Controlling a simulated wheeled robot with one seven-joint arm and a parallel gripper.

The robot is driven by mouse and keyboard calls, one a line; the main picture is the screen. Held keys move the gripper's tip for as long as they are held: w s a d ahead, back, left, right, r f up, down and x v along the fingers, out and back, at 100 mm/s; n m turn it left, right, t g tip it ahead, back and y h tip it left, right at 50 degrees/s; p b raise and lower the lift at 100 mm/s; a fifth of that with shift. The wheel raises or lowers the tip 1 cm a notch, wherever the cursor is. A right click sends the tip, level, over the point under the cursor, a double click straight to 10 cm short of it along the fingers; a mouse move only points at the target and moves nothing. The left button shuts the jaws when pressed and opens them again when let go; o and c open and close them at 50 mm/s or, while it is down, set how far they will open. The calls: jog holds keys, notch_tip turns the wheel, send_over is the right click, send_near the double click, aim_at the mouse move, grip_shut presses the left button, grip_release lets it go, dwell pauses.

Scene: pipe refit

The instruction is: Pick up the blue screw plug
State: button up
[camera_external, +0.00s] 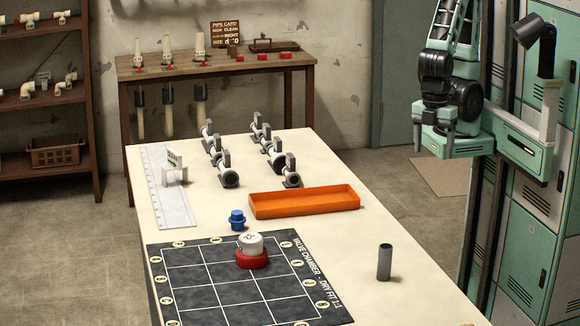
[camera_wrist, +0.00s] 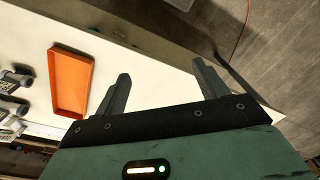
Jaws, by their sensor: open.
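The blue screw plug (camera_external: 237,220) stands on the cream table between the orange tray and the dark grid mat, in the external view. It does not show in the wrist view. My gripper (camera_external: 436,150) hangs in the air at the right, beyond the table's right edge and well apart from the plug. In the wrist view its two dark fingers (camera_wrist: 160,82) are spread wide with nothing between them.
An orange tray (camera_external: 304,203) lies behind the plug; it also shows in the wrist view (camera_wrist: 69,82). A white-and-red valve piece (camera_external: 251,251) stands on the grid mat (camera_external: 190,290). A grey pipe (camera_external: 384,262) stands upright at right. Several grey pipe fittings (camera_external: 222,165) stand farther back.

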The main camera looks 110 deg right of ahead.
jog(key=c, duration=0.4)
jog(key=shift+c, duration=0.2)
